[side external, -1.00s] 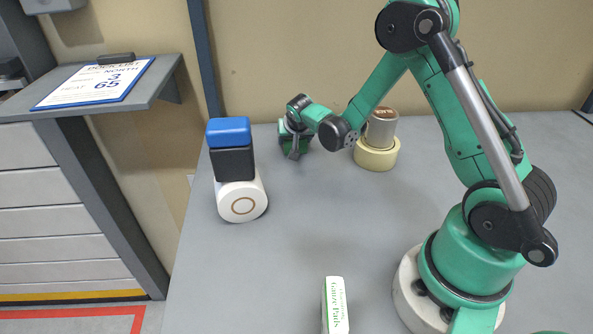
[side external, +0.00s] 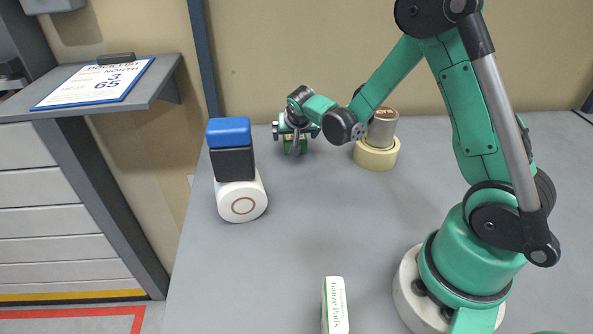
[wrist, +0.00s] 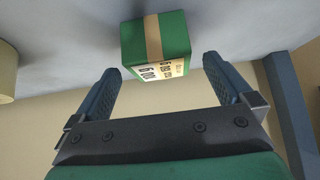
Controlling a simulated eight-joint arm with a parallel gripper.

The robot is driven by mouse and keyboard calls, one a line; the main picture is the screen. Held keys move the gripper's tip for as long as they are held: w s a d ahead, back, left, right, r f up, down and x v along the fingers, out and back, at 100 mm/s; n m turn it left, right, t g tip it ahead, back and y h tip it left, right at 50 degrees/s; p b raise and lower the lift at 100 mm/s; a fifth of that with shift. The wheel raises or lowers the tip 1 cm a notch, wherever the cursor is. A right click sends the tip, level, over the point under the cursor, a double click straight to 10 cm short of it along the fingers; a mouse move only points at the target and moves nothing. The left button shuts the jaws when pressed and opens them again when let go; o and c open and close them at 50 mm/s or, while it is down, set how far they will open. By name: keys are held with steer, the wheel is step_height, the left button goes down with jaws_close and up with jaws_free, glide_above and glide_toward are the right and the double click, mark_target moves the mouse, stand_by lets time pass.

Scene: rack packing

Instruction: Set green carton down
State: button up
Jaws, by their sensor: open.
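The green carton (wrist: 178,34) has a tan band and a printed label. In the wrist view it sits on the grey table, just beyond my fingertips and apart from both fingers. In the side view the carton (side external: 295,147) is at the back of the table, partly hidden by my gripper. My gripper (side external: 296,131) is directly at the carton, a little above it, and also shows in the wrist view (wrist: 162,66) with its two fingers spread wide and nothing between them.
A stack of a white roll (side external: 241,198), a black block (side external: 233,163) and a blue block (side external: 229,131) stands to the left. A cream roll with a grey can (side external: 382,131) stands close on the right. A white carton (side external: 336,306) is at the front. The middle is clear.

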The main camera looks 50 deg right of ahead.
steer(key=s+a+r+n+t+y, duration=0.1)
steer(key=s+a+r+n+y, duration=0.4)
steer(key=s+a+r+n, duration=0.4)
steer(key=s+a+r, duration=0.2)
steer(key=s+a, duration=0.2)
steer(key=a, duration=0.2)
steer(key=shift+s+t, duration=0.2)
steer(key=shift+t, duration=0.2)
